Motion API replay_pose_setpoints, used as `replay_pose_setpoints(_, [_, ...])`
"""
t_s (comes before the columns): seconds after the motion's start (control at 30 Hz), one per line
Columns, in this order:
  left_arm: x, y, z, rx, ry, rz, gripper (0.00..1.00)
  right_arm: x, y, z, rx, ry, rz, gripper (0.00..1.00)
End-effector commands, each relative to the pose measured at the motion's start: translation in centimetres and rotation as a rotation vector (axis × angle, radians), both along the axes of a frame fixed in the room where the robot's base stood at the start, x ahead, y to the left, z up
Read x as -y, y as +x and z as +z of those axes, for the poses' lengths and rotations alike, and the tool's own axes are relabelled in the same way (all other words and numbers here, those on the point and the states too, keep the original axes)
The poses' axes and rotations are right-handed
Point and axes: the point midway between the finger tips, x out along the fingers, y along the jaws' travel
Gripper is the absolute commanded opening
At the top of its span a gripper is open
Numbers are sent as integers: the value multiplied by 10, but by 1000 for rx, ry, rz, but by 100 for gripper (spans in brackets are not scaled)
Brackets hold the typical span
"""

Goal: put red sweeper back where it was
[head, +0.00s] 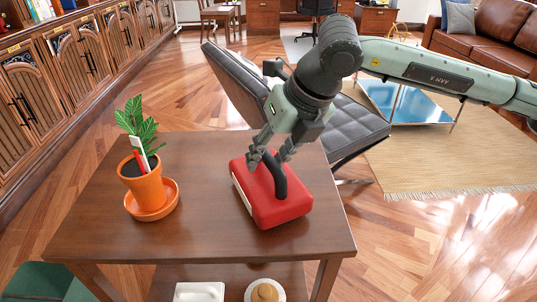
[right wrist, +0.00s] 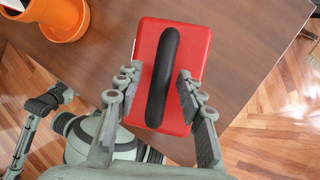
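The red sweeper (head: 272,196) is a red block with a black arched handle. It sits on the brown wooden table, right of the potted plant. In the right wrist view the sweeper (right wrist: 195,48) lies below my right gripper, handle upright in the picture. My right gripper (head: 270,160) reaches down from above over the handle. In the right wrist view its fingers (right wrist: 158,88) are spread on either side of the handle, with gaps visible. Part of what seems to be my left arm shows at the lower left of that view; its finger state is unclear.
An orange potted plant (head: 147,186) on a saucer stands on the table (head: 110,232). A dark padded chair (head: 352,128) is close behind the table. A lower shelf holds a white dish (head: 199,292) and a round item (head: 265,291). The table's front left is clear.

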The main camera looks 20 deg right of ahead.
Motion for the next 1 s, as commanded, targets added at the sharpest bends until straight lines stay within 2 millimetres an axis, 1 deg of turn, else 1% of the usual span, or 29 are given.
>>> replay_pose_setpoints(0.03, [-1,-4,-7,-16,2,2,87,2,-2,9,6,2,0,38])
replay_pose_setpoints(0.13, [-1,-7,-8,-24,3,3,87,7,-9,26,9,1,-1,38])
replay_pose_setpoints(0.3, [1,-1,2,-4,2,0,87,15,-23,62,9,0,0,38])
replay_pose_setpoints(0.5, [1,0,5,-1,1,-1,87,23,-36,93,7,1,1,38])
replay_pose_setpoints(0.6, [1,0,5,-2,1,0,87,25,-40,101,5,0,1,38])
replay_pose_setpoints(0.7, [1,0,4,-4,2,0,87,26,-42,105,4,1,1,38])
replay_pose_setpoints(1.0, [0,-3,0,-12,3,0,87,27,-43,106,3,0,1,38])
